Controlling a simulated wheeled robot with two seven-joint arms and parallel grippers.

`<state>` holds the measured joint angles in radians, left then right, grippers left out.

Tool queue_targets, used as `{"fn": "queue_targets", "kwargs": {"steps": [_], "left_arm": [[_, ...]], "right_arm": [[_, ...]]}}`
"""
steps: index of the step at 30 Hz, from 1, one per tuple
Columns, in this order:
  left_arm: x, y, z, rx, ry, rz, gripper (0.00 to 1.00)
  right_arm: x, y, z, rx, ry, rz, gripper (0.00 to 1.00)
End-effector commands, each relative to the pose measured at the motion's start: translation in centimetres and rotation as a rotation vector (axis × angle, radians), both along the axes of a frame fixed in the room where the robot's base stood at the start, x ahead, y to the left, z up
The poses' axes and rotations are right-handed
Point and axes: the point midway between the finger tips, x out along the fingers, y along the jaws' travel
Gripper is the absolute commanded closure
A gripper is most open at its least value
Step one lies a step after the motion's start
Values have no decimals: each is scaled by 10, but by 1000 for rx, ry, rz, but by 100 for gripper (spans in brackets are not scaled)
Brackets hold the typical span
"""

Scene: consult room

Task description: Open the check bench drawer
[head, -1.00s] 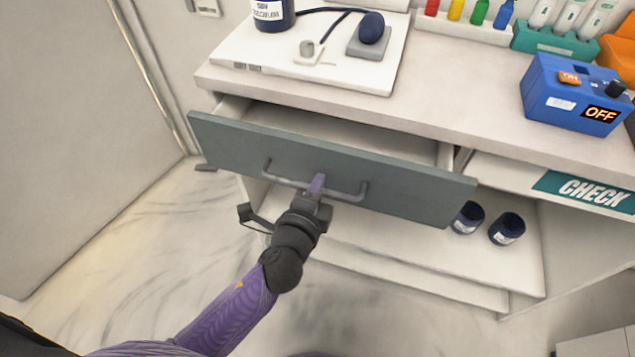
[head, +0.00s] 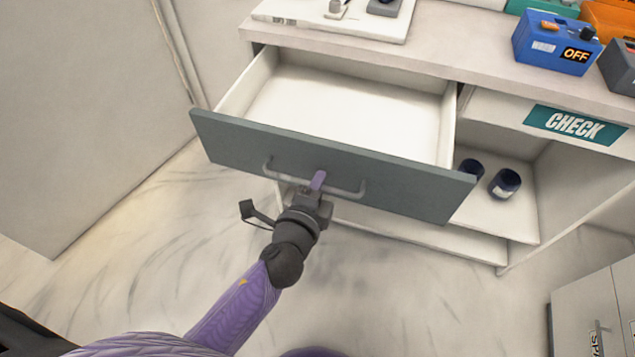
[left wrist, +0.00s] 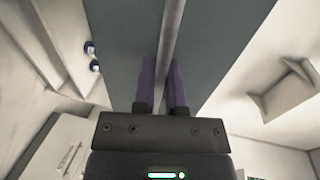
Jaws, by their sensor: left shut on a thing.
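The check bench drawer (head: 290,158) has a grey-blue front and is pulled well out of the bench. Its white inside (head: 345,110) looks empty. A grey bar handle (head: 345,190) runs across the front. My left gripper (head: 317,184) is shut on this handle at its middle. In the left wrist view the two purple fingers (left wrist: 161,82) stand on either side of the handle bar (left wrist: 171,35). My right gripper is not in view.
The bench top (head: 450,50) carries a white board (head: 375,26) and a blue box (head: 556,45) reading OFF. A CHECK sign (head: 575,125) is on the bench front. Dark blue cups (head: 504,183) stand on the shelf below. A wall panel (head: 90,110) is at left; the floor in front is clear.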

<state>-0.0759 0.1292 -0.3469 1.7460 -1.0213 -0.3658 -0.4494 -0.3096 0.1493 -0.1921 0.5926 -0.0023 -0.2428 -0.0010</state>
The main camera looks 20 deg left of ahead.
Motion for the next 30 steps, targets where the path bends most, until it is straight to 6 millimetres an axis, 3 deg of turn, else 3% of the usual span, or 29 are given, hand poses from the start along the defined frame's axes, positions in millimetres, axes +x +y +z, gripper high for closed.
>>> {"fn": "queue_targets", "kwargs": {"steps": [6, 7, 11, 12, 22, 30], "left_arm": [[0, 0, -1, 0, 3, 1, 100], [0, 0, -1, 0, 3, 1, 84], [0, 0, -1, 0, 2, 1, 56], [0, 0, -1, 0, 2, 1, 54], [-8, 0, 1, 0, 2, 0, 54], [-67, 2, 12, -4, 6, 2, 54]], "right_arm": [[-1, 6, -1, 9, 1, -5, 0], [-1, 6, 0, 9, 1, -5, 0], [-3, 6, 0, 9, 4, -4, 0], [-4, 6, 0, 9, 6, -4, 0], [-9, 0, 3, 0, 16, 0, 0], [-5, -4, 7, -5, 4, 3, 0]]}}
